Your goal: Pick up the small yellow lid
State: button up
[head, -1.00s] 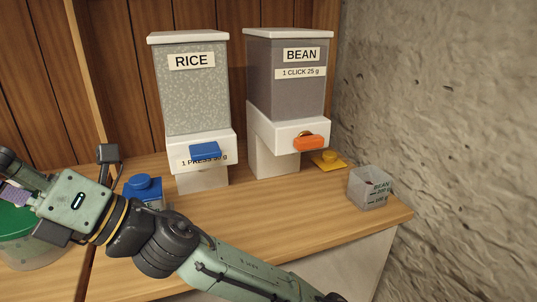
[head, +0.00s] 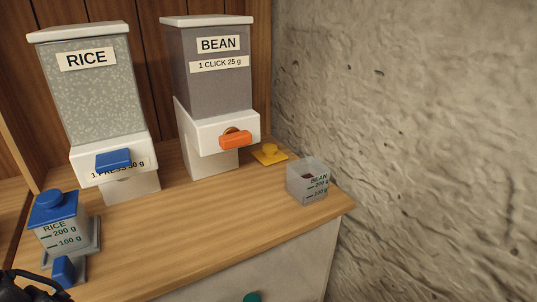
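The small yellow lid (head: 269,153) lies on the wooden counter in the head view, just right of the bean dispenser's base. It is a flat square plate with a round knob on top. A small clear jar (head: 307,182) marked BEAN stands open in front of it and to the right, with a few dark bits inside. My gripper is outside the head view. Only a dark piece of my arm shows at the bottom left corner, far from the lid.
The bean dispenser (head: 211,85) with an orange lever (head: 236,140) and the rice dispenser (head: 92,95) stand at the back. A blue-lidded rice jar (head: 61,219) stands at the left. A rough stone wall (head: 420,130) rises on the right. The counter's middle (head: 190,220) is clear.

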aim_at(270, 154)
jog(key=i+j+z, duration=0.1)
jog(key=j+z, duration=0.15)
jog(key=z, duration=0.25)
jog(key=j+z, duration=0.25)
jog(key=z, duration=0.2)
jog(key=i+j+u, duration=0.2)
jog(key=i, duration=0.2)
